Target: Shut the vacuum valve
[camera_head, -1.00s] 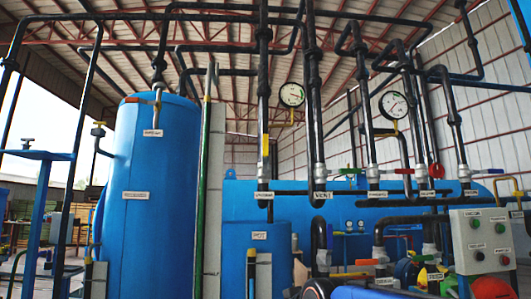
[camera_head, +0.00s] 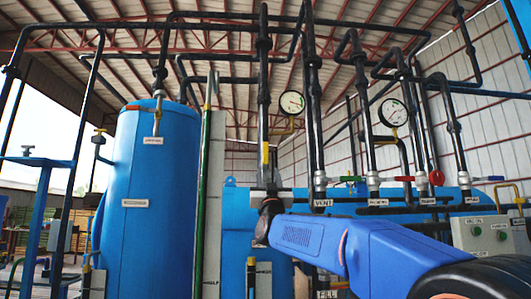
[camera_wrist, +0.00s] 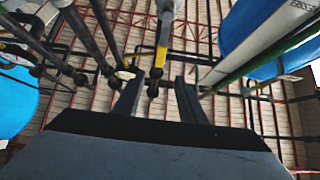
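A vertical black pipe with an upright yellow valve lever (camera_head: 265,152) stands at the middle of the head view. The pipe's label plate was small and hard to read in the earlier frame, and my arm now covers that spot, so I cannot confirm it is the vacuum valve. My gripper (camera_head: 269,192) is in front of this pipe, below the lever. In the wrist view the two dark fingers of my gripper (camera_wrist: 157,84) are apart with nothing between them. The yellow lever (camera_wrist: 162,55) shows just beyond the fingertips, roughly in line with the gap.
Two gauges (camera_head: 292,103) (camera_head: 393,112) hang above.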

